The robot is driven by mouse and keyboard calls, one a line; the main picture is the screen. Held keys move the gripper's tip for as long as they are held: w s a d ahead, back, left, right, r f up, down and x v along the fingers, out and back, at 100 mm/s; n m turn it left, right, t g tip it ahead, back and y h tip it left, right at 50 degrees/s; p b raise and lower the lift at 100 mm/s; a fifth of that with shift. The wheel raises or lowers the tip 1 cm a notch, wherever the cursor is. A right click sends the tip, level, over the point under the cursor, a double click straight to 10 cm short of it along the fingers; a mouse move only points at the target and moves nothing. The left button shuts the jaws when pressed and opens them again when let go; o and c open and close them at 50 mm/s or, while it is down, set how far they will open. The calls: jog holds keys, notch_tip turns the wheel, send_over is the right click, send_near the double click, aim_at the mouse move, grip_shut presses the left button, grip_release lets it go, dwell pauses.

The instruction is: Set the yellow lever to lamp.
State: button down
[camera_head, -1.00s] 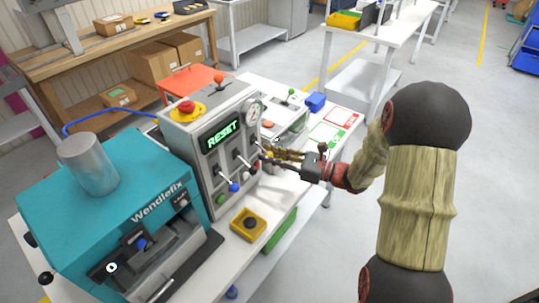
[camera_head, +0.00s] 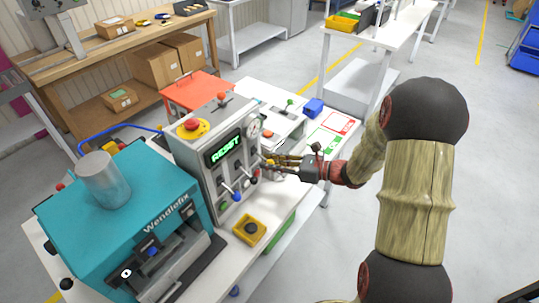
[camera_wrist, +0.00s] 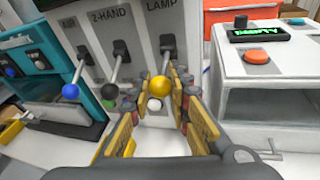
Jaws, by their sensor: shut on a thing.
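In the wrist view, the yellow lever's ball knob (camera_wrist: 161,87) is between the fingers of my gripper (camera_wrist: 156,90), below the slot labelled LAMP. My gripper is shut on the knob; the fingers partly hide the area around it. The lever stands out from its dark slot (camera_wrist: 167,43), toward the camera. In the head view, my gripper (camera_head: 270,162) is at the right side of the grey panel's (camera_head: 205,165) front, and the yellow knob is hard to make out.
Left of the yellow lever are a black-knobbed lever (camera_wrist: 110,92) under 2-HAND and a blue-knobbed lever (camera_wrist: 71,91). A white knob (camera_wrist: 155,104) is just below the yellow one.

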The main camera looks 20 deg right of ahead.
jog(key=shift+w+r+m+g+h+p, duration=0.2)
jog(key=shift+r+g+h+p, duration=0.75)
jog(key=shift+p, duration=2.55)
jog(key=shift+s+r+m+g+h+p, duration=0.2)
jog(key=shift+r+g+h+p, duration=0.7)
jog(key=shift+p, duration=2.6)
jog(key=p, duration=0.3)
jog(key=shift+w+a+r+g+h+p, duration=0.1)
jog(key=shift+w+r+g+h+p, duration=0.15)
jog(key=shift+r+g+p, duration=0.15)
jog(key=shift+r+p, duration=0.1)
jog(key=shift+p, duration=0.8)
jog(key=shift+w+m+g+h+p, duration=0.1)
jog(key=shift+m+g+h+p, duration=0.2)
jog(key=shift+g+h+p, duration=0.4)
jog(key=c, duration=1.7)
grip_release()
jog(key=shift+o, duration=0.2)
jog(key=v, duration=1.1)
jog(key=shift+s+d, duration=0.35)
jog(key=shift+d, duration=0.05)
